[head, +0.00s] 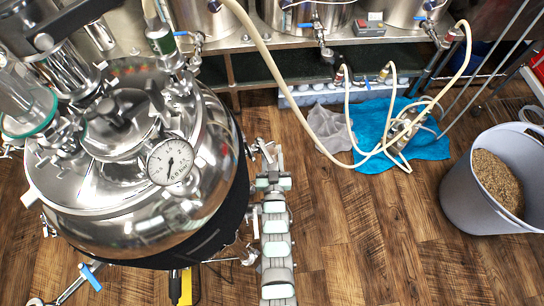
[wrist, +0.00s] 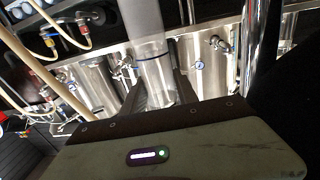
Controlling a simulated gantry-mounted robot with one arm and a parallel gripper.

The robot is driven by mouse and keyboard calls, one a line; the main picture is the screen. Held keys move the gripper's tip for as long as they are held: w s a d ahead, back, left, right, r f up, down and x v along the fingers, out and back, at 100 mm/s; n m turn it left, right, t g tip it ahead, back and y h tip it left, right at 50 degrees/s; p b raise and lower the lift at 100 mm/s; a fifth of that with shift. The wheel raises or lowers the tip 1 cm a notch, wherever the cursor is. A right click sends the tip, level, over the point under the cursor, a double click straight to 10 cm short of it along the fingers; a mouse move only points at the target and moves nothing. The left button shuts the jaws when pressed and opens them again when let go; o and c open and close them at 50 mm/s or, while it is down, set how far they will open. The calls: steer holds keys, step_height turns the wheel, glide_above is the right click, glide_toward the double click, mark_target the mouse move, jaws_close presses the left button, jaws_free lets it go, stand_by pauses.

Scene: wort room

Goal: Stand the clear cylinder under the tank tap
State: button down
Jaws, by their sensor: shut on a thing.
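The clear cylinder (wrist: 156,72) stands between the two dark fingers of my gripper (wrist: 160,86) in the wrist view. My gripper is shut on it. The cylinder runs up past the fingers, and its lower end is hidden behind my gripper body. In the head view I cannot make out the cylinder or the fingers clearly. My arm comes up from the bottom edge there, right of the big steel tank (head: 130,215). The tank has a round dial gauge (head: 171,161). I cannot tell for certain which of its fittings is the tap.
A grey bin (head: 460,190) of grain stands at the right. A blue cloth (head: 432,146) and a grey cloth (head: 325,125) lie on the floor, with pale hoses (head: 352,163) looping over the blue one. A steel bench (head: 245,43) carries vessels behind. Wooden floor right of my arm is open.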

steer(key=shift+s+f, duration=0.2)
steer(key=shift+f, duration=0.95)
steer(key=shift+w+r, duration=0.1)
steer(key=c, duration=0.9)
jaws_free()
steer(key=shift+c, duration=0.2)
